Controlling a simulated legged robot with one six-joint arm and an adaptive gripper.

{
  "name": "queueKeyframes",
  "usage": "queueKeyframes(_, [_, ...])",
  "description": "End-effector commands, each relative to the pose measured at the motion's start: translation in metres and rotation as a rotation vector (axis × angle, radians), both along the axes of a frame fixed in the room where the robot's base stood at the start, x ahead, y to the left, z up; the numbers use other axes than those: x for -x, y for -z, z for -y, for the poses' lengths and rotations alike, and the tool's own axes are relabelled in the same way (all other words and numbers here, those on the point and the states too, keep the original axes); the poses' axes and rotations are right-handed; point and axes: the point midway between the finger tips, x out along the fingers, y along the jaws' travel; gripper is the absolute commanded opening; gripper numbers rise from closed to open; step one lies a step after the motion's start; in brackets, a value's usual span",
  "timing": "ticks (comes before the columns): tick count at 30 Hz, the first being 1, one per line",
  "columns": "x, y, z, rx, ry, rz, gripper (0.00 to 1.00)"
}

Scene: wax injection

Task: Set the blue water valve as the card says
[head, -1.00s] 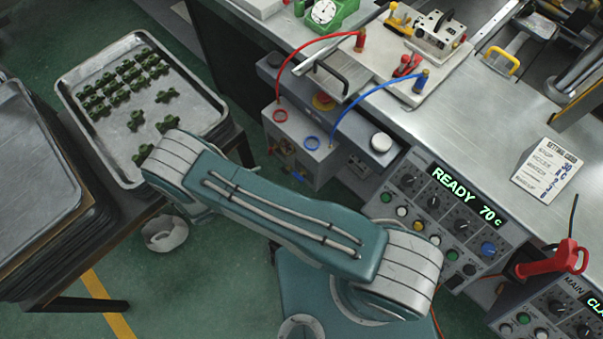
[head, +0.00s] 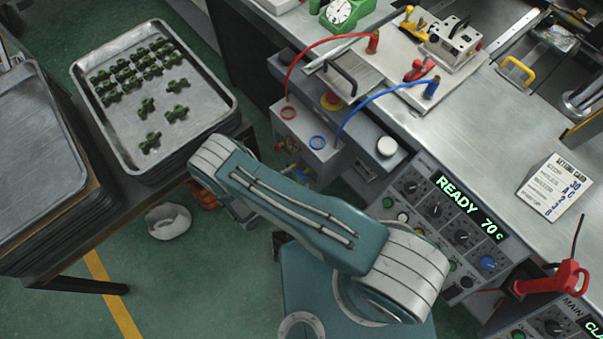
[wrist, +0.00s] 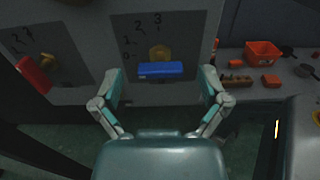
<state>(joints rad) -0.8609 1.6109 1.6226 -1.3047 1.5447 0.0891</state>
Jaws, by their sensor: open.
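In the wrist view the blue water valve handle (wrist: 160,69) lies about level in front of a brass body (wrist: 159,53), on a dark plate with a number scale (wrist: 135,22). The marks 1, 2 and 3 show above it. My gripper (wrist: 160,88) is open, one finger on each side of the blue handle, apparently not touching it. The card (head: 553,187) stands on the bench at the right in the head view; its small writing is hard to read there. In the head view my gripper is hidden behind my arm.
A red valve handle (wrist: 34,75) sits on its own plate to the left. A bench with an orange bin (wrist: 263,53) is at the right of the wrist view. In the head view, a tray of green parts (head: 217,139) stands at left, and a panel reads READY 70 (head: 466,207).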

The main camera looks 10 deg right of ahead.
Motion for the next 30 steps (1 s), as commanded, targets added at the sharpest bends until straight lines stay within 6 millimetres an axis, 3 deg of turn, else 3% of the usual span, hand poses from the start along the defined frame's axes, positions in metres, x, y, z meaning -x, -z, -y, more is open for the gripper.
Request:
queueKeyframes(4, [-0.0077,0.0000,0.0109,0.001,0.001,0.001,0.94])
queueKeyframes(13, [-0.0098,0.0001,0.0131,0.002,-0.001,0.001,0.94])
queueKeyframes(14, [-0.0098,0.0001,0.0132,0.001,-0.001,0.001,0.90])
queueKeyframes(19, [-0.0099,0.0000,0.0136,0.000,-0.001,0.001,0.14])
queueKeyframes(30, [-0.0106,-0.0002,0.0135,-0.011,-0.001,0.017,0.12])
